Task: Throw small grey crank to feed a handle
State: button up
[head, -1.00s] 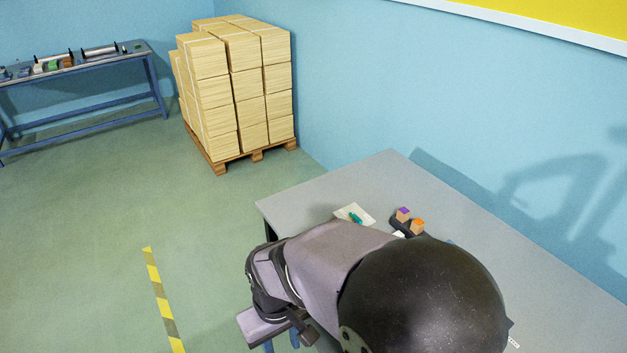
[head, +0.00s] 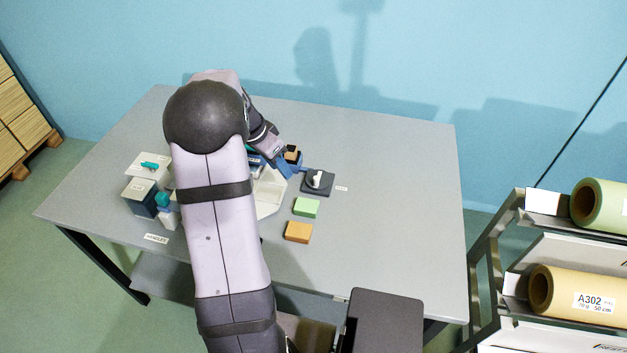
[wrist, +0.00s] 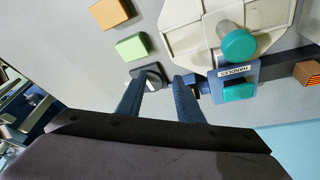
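The small grey crank (head: 317,178) sits on a dark square base on the grey table, right of my gripper (head: 293,168) in the head view. In the wrist view the crank (wrist: 153,81) shows between and just beyond the tips of my gripper (wrist: 159,80), close to the left finger. The two blue fingers are apart, with nothing seen held; I cannot tell whether one touches the crank. A teal handle (wrist: 240,91) lies at a blue labelled block beside the pale tray, and a round teal piece (wrist: 238,46) stands above it. My arm hides part of the tray in the head view.
A green block (head: 306,207) and an orange block (head: 298,232) lie in front of the crank base. A white plate with a teal piece (head: 150,165) is at the left. The table's right side (head: 400,200) is clear. A rack of paper rolls (head: 575,290) stands right.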

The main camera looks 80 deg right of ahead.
aim_at(316, 178)
jog(key=shift+s+d+f+m+g+p, duration=0.15)
jog(key=shift+s+d+f+m+p, duration=0.25)
jog(key=shift+s+d+f, duration=0.75)
jog(key=shift+s+d+f+m+g+p, duration=0.15)
jog(key=shift+s+d+f+m, duration=0.5)
jog(key=shift+s+f, duration=0.9)
jog(key=shift+s+d+f+m+g+p, duration=0.1)
jog(key=shift+s+d+f+m+p, duration=0.25)
jog(key=shift+s+d+f, duration=0.85)
jog(key=shift+s+a, duration=0.15)
jog(key=shift+s, duration=0.1)
grip_shut()
